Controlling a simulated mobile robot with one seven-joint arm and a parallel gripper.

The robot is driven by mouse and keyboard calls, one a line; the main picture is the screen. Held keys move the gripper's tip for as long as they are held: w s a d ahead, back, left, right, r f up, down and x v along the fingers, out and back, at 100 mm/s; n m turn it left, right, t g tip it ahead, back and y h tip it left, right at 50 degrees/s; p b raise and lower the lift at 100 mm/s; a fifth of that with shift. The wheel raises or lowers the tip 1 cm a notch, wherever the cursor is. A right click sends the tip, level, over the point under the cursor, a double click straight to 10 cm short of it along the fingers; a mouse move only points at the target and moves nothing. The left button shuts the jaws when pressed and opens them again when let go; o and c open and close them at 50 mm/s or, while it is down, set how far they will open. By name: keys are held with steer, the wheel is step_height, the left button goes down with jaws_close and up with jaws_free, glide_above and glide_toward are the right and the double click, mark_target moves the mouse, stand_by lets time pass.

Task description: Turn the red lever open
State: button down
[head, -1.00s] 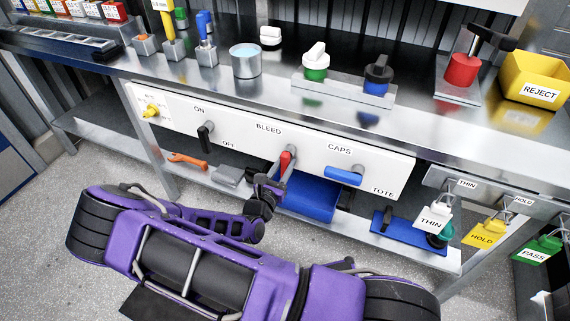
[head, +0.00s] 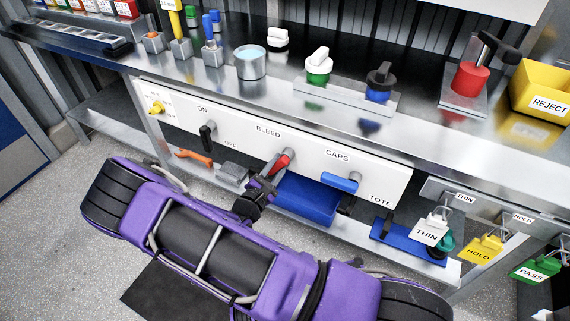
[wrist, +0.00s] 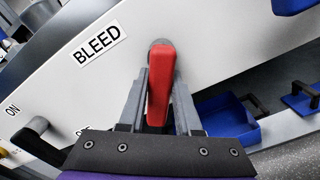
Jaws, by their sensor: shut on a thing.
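The red lever (head: 279,163) is on the white panel (head: 232,120), just right of the BLEED label. In the wrist view the red lever (wrist: 160,82) stands out from its pivot between my two grey fingers. My gripper (head: 272,174) is shut on the lever. The wrist view shows my gripper (wrist: 158,100) with one finger on each side of it. In the head view the lever is tilted, its lower end toward the lower left. The fingers partly hide the lever's sides.
A black lever (head: 207,135) by ON and OFF is to the left. A blue handle (head: 341,182) under CAPS is to the right. A blue bin (head: 306,200) sits on the shelf below, close to my gripper. An orange wrench (head: 194,159) lies on that shelf.

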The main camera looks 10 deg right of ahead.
steer(key=m, duration=0.5)
steer(key=shift+w+a+r+m, duration=0.25)
steer(key=shift+a+r+m, duration=0.05)
steer(key=shift+r, duration=0.1)
steer(key=m, duration=0.2)
steer(key=r+m, duration=0.1)
steer(key=m, duration=0.2)
steer(key=shift+a+b, duration=0.1)
steer(key=shift+b, duration=0.3)
steer(key=shift+r+m, duration=0.1)
steer(key=shift+m, duration=0.2)
steer(key=c, duration=0.6)
jaws_free()
steer(key=v, duration=1.7)
steer(key=shift+a+p, duration=0.15)
steer(key=shift+p, duration=0.15)
steer(key=shift+s, duration=0.1)
